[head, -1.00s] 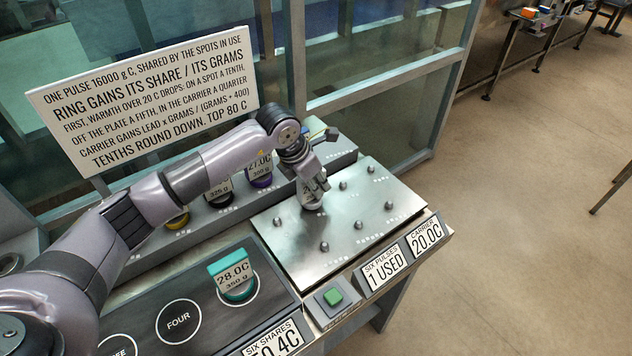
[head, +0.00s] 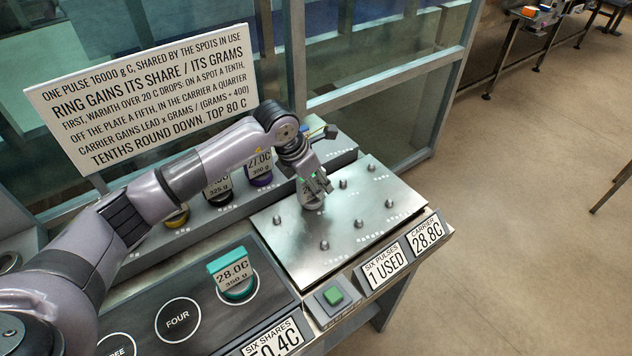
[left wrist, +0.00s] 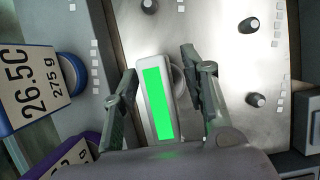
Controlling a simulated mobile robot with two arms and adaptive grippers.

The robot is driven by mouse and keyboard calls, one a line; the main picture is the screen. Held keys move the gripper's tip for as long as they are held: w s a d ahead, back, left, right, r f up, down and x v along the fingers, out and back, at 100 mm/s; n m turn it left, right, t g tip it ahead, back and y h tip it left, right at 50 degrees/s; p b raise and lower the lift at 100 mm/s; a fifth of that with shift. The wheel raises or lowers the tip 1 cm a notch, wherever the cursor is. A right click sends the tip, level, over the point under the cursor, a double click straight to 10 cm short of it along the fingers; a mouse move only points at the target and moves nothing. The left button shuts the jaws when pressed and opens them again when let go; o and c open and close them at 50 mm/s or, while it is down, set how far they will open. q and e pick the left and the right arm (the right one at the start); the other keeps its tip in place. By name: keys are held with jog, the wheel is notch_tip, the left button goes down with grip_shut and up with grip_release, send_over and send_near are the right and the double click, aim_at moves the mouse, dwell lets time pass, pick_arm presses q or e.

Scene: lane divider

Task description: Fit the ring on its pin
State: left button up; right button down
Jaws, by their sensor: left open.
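My left gripper (head: 318,186) is open over the back-left part of the metal plate (head: 300,262). Its fingers stand either side of a small tagged ring (head: 312,203), partly hidden by the fingers, low at the plate surface. Whether it sits fully around a pin cannot be told. In the left wrist view the open left gripper (left wrist: 165,95) has a white-framed, bright green panel (left wrist: 158,100) between its fingers, with a grey round edge (left wrist: 178,80) beside it. Bare pins (head: 359,222) stand on the plate. My right gripper is not in view.
A teal ring (head: 238,292) tagged 28.0C, 350 g stands on the dark board. Purple (head: 262,181) and yellow (head: 178,220) rings stand on the back rack. A green button (head: 333,296) is at the front. Signs read 1 USED (head: 386,268) and CARRIER 28.8C (head: 427,236).

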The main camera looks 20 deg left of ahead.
pick_arm(q)
jog(key=v, duration=1.1)
jog(key=shift+s+r, duration=0.1)
jog(key=shift+r, duration=0.05)
